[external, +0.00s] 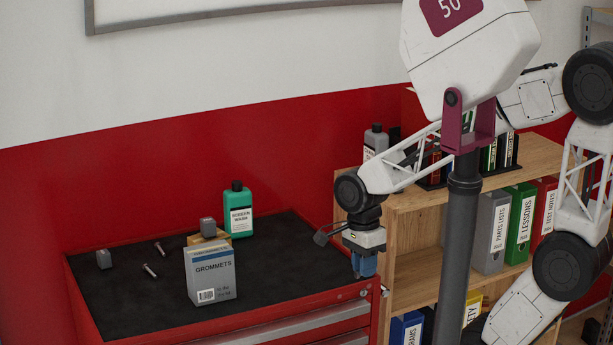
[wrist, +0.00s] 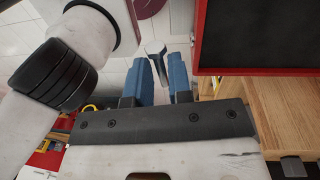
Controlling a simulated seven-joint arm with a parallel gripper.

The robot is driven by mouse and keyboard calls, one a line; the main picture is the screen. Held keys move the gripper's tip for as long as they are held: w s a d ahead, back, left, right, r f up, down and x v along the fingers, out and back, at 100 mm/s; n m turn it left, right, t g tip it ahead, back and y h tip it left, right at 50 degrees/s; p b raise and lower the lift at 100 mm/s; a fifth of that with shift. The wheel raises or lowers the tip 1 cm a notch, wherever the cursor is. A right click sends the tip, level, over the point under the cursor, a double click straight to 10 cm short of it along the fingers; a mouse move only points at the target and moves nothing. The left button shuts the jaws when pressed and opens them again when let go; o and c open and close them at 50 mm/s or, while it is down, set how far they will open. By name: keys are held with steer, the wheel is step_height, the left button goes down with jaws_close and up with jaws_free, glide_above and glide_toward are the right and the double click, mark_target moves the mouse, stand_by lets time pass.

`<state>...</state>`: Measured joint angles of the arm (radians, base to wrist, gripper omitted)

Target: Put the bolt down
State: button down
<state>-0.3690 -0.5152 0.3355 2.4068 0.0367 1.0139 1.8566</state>
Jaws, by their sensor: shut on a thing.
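My gripper (external: 364,265) has blue fingers and hangs near the right end of the red tool chest, in front of the wooden shelf. In the wrist view my gripper (wrist: 162,68) is shut on a grey metal bolt (wrist: 153,52). The bolt's wide end points away from the palm, and part of its shank is hidden between the fingers. The held bolt cannot be made out in the external view. Two other bolts, a nearer one (external: 149,269) and a farther one (external: 160,248), lie on the chest's black top.
The chest's black mat (external: 285,245) is clear on its right side. A grommets box (external: 210,273), a green screen wash bottle (external: 238,210), a wooden block (external: 196,239) and small grey blocks (external: 104,259) stand on it. A wooden shelf (external: 415,275) with binders stands at right.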

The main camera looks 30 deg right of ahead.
steer(key=w+a+r, duration=0.1)
steer(key=a+r, duration=0.5)
steer(key=a, duration=0.4)
steer(key=w+a+r, duration=0.2)
steer(key=a+r, duration=0.4)
steer(key=a, duration=0.4)
steer(key=shift+a+r+m, duration=0.2)
steer(key=shift+r+m, duration=0.1)
steer(key=shift+w, duration=0.1)
glide_above(202, 251)
steer(key=shift+f, duration=0.75)
steer(key=shift+f, duration=1.75)
steer(key=shift+f, duration=0.15)
steer(key=c, duration=1)
jaws_free()
steer(key=shift+c, duration=0.2)
